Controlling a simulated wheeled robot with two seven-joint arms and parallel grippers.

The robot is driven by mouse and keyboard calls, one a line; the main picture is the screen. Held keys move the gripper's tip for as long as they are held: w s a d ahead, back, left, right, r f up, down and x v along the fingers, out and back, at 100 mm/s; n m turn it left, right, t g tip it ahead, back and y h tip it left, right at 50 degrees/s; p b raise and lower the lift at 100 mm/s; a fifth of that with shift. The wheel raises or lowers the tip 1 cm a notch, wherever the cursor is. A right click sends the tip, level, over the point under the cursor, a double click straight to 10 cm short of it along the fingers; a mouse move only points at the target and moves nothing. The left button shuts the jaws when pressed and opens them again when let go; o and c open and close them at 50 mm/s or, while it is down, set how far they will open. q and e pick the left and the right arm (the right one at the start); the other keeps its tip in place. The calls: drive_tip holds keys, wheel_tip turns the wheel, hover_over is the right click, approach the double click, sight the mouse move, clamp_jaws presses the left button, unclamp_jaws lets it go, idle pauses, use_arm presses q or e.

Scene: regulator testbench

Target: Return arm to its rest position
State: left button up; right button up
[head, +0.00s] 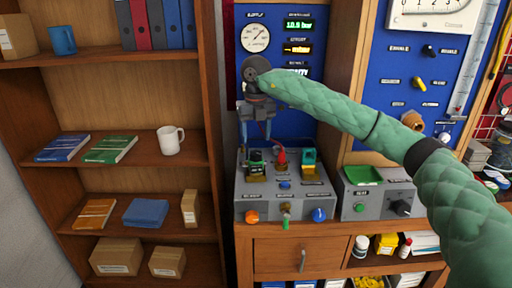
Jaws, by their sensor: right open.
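My right arm, in a green quilted sleeve, reaches in from the right edge of the head view. Its dark wrist hangs in front of the blue gauge panel (228,140). My right gripper (257,134) points down with its fingers apart and nothing visible between them. It hangs above the grey test box (262,211), over the left part of its top; I cannot tell the exact height. The wrist hides part of the panel's labels and lower display. My left gripper is not in view.
The grey box carries a red knob (281,157) and a green-yellow part (309,160). A smaller grey box (375,208) with a green tray stands to its right. A wooden shelf with books and a white mug (170,141) is at left. A second blue panel (400,75) stands behind the arm.

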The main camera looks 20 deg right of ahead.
drive_tip(key=shift+r, duration=0.95)
